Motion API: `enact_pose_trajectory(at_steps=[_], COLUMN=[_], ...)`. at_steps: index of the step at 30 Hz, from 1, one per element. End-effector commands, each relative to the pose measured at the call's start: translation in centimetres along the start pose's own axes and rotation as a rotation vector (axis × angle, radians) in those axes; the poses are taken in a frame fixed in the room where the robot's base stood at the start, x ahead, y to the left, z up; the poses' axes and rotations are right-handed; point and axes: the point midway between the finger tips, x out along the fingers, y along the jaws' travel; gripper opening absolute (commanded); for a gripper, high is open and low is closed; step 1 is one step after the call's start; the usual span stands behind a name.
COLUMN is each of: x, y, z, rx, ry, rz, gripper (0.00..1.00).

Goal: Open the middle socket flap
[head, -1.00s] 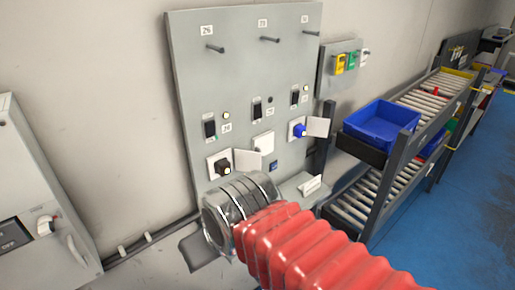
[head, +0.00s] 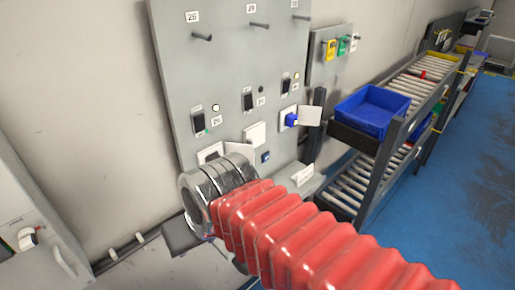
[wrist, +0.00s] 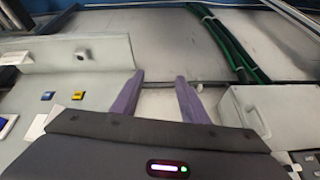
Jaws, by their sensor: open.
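The middle socket flap (head: 254,134) is a white square, lying shut against the grey panel (head: 235,75) in the head view. The right socket holds a blue plug (head: 291,119), and its white flap (head: 309,116) stands open. The left socket (head: 210,153) is partly hidden behind my wrist; its flap (head: 241,150) stands open. My gripper (wrist: 159,76) shows in the wrist view as two purple fingers, spread apart with nothing between them. In the head view my wrist hides most of it, low and left of the middle socket.
A blue bin (head: 372,108) stands on a roller rack (head: 387,165) to the right. Black pegs and switches stick out of the panel. A grey cabinet (head: 30,215) is at the left. In the wrist view, a blue button (wrist: 47,96) and a yellow part (wrist: 78,95) lie left of the fingers.

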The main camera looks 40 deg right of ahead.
Motion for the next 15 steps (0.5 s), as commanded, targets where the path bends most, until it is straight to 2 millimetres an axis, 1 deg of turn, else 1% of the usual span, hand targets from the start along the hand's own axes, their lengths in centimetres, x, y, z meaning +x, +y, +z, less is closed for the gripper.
enact_pose_trajectory(at_steps=[5,9,15], x=[1.9,3.2,4.6], y=[0.4,0.6,0.8], z=[1.4,2.2,2.4], rx=[0.335,0.689,1.199], ry=[-0.119,-0.23,-0.387], rz=[-0.041,-0.083,-0.147], gripper=[0.41,0.41,0.41])
